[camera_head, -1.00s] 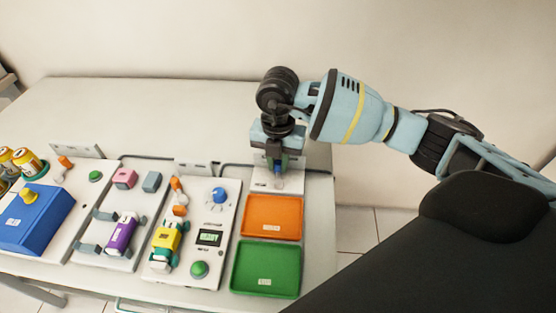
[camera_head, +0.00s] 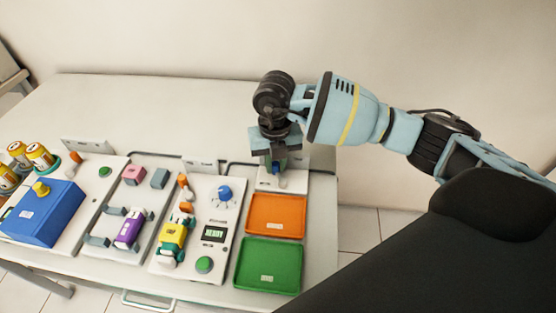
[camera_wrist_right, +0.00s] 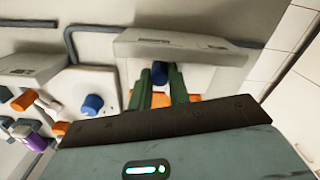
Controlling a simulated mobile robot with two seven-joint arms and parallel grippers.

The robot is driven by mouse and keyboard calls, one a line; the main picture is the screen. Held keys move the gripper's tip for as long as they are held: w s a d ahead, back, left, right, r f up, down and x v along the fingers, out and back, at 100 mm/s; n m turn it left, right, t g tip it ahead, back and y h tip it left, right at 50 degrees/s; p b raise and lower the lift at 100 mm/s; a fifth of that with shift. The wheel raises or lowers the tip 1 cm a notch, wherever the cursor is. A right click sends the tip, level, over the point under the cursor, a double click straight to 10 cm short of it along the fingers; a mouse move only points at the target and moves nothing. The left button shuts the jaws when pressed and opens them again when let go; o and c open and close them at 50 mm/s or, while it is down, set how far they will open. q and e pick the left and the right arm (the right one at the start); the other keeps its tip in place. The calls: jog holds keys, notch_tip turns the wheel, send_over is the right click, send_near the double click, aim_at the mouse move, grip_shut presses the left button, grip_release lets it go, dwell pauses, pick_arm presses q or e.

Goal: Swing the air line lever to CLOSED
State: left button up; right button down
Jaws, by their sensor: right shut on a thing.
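My right gripper (camera_head: 276,168) points down over a white plate (camera_head: 266,185) behind the orange tray. In the right wrist view its two green fingers (camera_wrist_right: 161,82) are shut on a blue lever handle (camera_wrist_right: 160,70), which I take to be the air line lever. The handle sits between the fingertips in front of the white plate (camera_wrist_right: 205,60). The gripper hides most of the lever in the head view, and I cannot read any OPEN or CLOSED marking. My left gripper is not in view.
An orange tray (camera_head: 276,198) and a green tray (camera_head: 269,243) lie just in front. To the left stands a panel with a blue knob (camera_head: 224,193), a display (camera_head: 214,234) and a green button (camera_head: 204,264). A dark line (camera_head: 236,164) runs behind the panels.

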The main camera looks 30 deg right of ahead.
aim_at(275, 165)
jog(key=shift+a+n, duration=0.1)
jog(key=shift+n, duration=0.2)
jog(key=c, duration=1.3)
grip_release()
jog(key=shift+r, duration=3.95)
jog(key=shift+f, duration=0.1)
